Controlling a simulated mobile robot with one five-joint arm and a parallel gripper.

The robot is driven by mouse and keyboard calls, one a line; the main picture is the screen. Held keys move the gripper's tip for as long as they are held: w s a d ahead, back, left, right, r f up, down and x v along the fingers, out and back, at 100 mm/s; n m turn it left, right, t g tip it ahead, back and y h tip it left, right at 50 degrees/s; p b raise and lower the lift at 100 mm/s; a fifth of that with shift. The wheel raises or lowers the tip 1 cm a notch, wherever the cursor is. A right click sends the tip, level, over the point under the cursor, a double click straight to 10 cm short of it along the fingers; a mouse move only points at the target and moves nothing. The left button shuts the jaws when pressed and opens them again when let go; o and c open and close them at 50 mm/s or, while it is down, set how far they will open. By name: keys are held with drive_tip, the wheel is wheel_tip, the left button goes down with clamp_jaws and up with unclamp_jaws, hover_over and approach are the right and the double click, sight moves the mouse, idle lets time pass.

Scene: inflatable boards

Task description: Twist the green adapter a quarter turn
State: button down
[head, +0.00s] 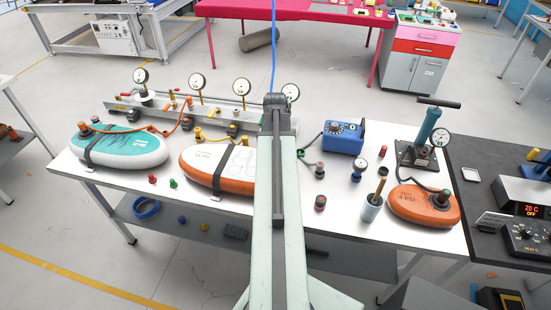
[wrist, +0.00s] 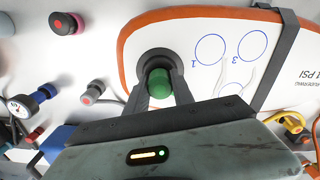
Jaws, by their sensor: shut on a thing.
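In the wrist view, my gripper (wrist: 160,86) is shut on the green adapter (wrist: 159,84), with one dark finger on each side of it. The adapter sits over a dark round valve (wrist: 156,58) at the end of the white and orange board (wrist: 268,58). The fingers hide the adapter's sides, so I cannot tell how far it is turned. In the head view, the board (head: 224,163) lies under a dark strap in the middle of the white table. My own arm hides its right end, the adapter and my gripper there.
A teal board (head: 130,148) lies at the left and a smaller orange board (head: 423,205) at the right. A gauge rail (head: 190,118) runs behind. A blue box (head: 343,138), a grey cup (head: 371,208) and several small fittings stand right of my arm.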

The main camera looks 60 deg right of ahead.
drive_tip(key=c, duration=1)
unclamp_jaws()
wheel_tip(320, 180, up, 8)
drive_tip(key=p, duration=0.8)
drive_tip(key=shift+f, duration=0.1)
